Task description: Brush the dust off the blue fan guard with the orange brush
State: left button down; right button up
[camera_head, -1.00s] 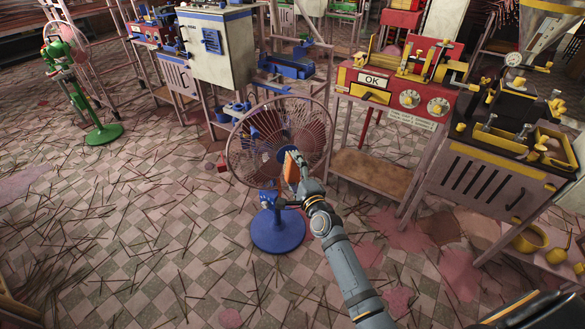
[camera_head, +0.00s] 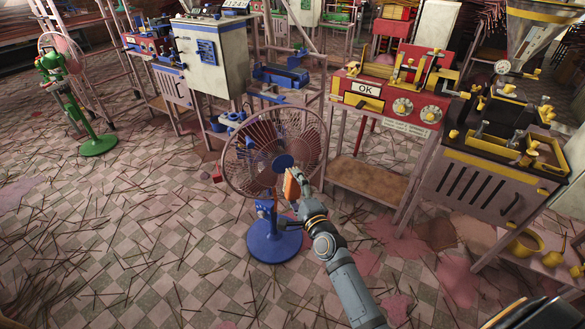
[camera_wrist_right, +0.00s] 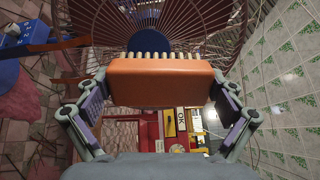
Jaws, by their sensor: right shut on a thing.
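The blue fan stands on the floor at the middle of the head view, with a round blue base (camera_head: 274,243). Its wire fan guard (camera_head: 245,165) looks dusty pinkish-brown around a blue hub (camera_head: 283,162). My right gripper (camera_head: 297,187) is in front of the guard's lower right part, shut on the orange brush (camera_head: 291,186). In the right wrist view the brush (camera_wrist_right: 165,82) lies across between the fingers, its pale bristles toward the guard (camera_wrist_right: 200,25). I cannot tell whether the bristles touch the wires. My left gripper is not in view.
A red machine (camera_head: 392,100) on a stand and a yellow-black machine (camera_head: 500,165) stand to the right. A green fan (camera_head: 97,145) stands at the far left. Thin sticks litter the tiled floor, which is otherwise open at the front left.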

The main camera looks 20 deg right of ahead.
pick_arm(q)
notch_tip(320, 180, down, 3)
jog(key=b, duration=0.2)
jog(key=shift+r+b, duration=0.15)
jog(key=shift+b, duration=0.2)
pick_arm(e)
jog(key=s+d, duration=0.1)
jog(key=s, duration=1.4)
jog(key=shift+s, duration=0.15)
jog(key=shift+r, duration=0.15)
